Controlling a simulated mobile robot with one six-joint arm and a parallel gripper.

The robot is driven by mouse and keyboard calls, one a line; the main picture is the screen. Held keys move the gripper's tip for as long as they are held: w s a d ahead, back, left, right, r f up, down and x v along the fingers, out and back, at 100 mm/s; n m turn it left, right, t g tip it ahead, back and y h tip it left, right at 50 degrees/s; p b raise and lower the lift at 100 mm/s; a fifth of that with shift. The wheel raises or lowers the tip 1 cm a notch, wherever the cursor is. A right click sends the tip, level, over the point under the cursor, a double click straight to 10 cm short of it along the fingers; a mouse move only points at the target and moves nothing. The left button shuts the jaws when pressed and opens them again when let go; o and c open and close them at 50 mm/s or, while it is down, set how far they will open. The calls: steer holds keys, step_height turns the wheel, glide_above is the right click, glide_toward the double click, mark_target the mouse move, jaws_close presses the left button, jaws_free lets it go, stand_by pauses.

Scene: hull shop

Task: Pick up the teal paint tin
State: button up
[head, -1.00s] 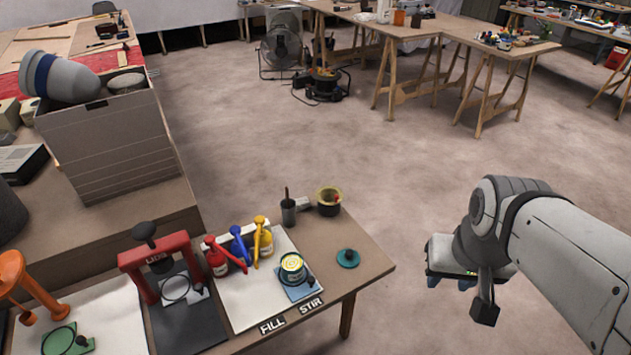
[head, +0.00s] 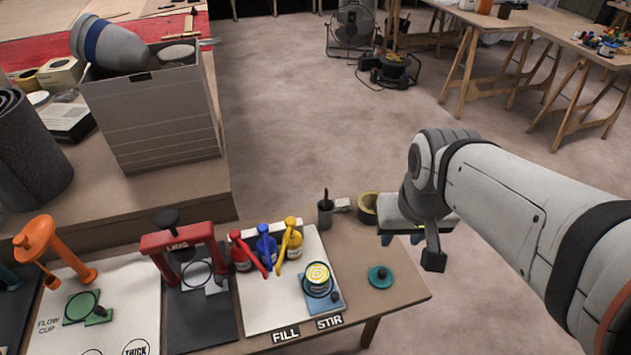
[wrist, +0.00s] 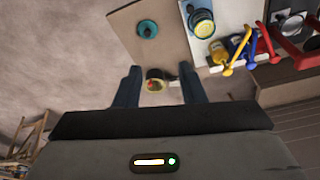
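The open teal paint tin (head: 318,285) has swirled yellow and white paint on top. It stands on a blue pad (head: 334,304) at the STIR mark near the table's front edge. It also shows at the top of the wrist view (wrist: 201,27). A separate teal lid (head: 380,277) with a dark knob lies flat to its right, also in the wrist view (wrist: 147,28). My gripper (wrist: 160,68) is open and empty, its two fingers spread apart. In the head view it hangs up and right of the tin, well apart from it.
Red, blue and yellow pump bottles (head: 266,248) stand close behind and left of the tin. A dark cup (head: 325,212) and a yellowish tub (head: 368,207) stand at the table's back. A red press (head: 180,245) is further left. Bare table lies around the lid.

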steer(key=shift+o, duration=0.6)
steer(key=o, duration=1)
steer(key=w+a+f+m+b, duration=0.1)
steer(key=w+a+f+b, duration=0.2)
steer(key=f, duration=0.3)
steer(key=w+a+f+g+b, duration=0.1)
steer(key=w+a+f+b, duration=0.2)
steer(key=f, duration=0.4)
steer(key=w+a+f+m+g+b, duration=0.1)
steer(key=w+a+f+b, duration=0.3)
steer(key=f, duration=0.3)
steer(key=shift+w+f+m, duration=0.2)
steer(key=shift+m, duration=0.1)
steer(key=m+b, duration=0.1)
steer(key=b, duration=0.2)
glide_toward(318, 274)
steer(key=s+r, duration=0.2)
steer(key=shift+g, duration=0.3)
steer(key=shift+f+b, duration=0.5)
steer(key=shift+f, duration=3.45)
